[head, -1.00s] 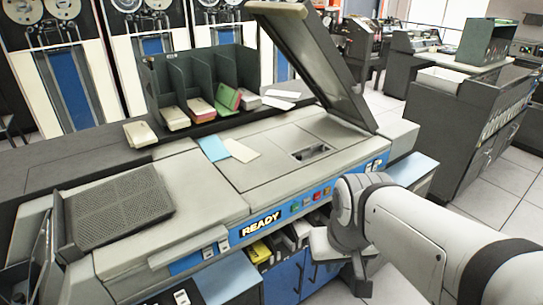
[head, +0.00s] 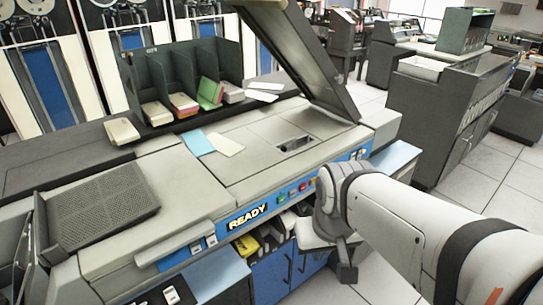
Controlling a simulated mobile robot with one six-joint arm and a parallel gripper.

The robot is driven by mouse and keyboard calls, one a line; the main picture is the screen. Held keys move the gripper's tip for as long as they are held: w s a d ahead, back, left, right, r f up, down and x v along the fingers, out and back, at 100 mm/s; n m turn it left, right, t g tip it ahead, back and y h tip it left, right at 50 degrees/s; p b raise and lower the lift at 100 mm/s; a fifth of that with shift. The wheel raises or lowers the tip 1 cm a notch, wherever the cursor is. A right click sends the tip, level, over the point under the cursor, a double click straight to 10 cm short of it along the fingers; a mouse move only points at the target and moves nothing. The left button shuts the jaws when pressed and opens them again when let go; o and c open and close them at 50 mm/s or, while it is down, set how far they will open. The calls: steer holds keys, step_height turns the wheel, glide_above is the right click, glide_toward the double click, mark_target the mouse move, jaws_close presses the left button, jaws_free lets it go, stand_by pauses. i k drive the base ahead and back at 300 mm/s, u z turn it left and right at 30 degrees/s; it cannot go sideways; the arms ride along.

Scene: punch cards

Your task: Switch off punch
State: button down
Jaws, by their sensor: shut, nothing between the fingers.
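The punch is a long grey machine (head: 185,180) with a blue front strip. A lit "READY" sign (head: 248,217) sits on this strip. Right of the sign is a row of small coloured buttons (head: 292,192), including green and red ones. Left of it are two small white switches (head: 203,244). White markings or controls (head: 359,152) show near the strip's right end, too small to read. My gripper (head: 346,268) is shut and empty, low in front of the blue cabinet doors, below and right of the buttons. My wrist hides part of the strip's right side.
A raised dark lid (head: 300,60) stands over the machine's right part. Card stacks sit in a dark divided rack (head: 190,75) behind. Blue and cream cards (head: 197,143) lie on top. A perforated tray (head: 103,205) is at left. Open floor (head: 470,185) lies to the right.

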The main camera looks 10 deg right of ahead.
mark_target(195, 247)
steer(key=z, duration=0.8)
steer(key=k, duration=1.45)
steer(key=u, duration=0.55)
steer(key=i, duration=1)
steer(key=u, duration=0.1)
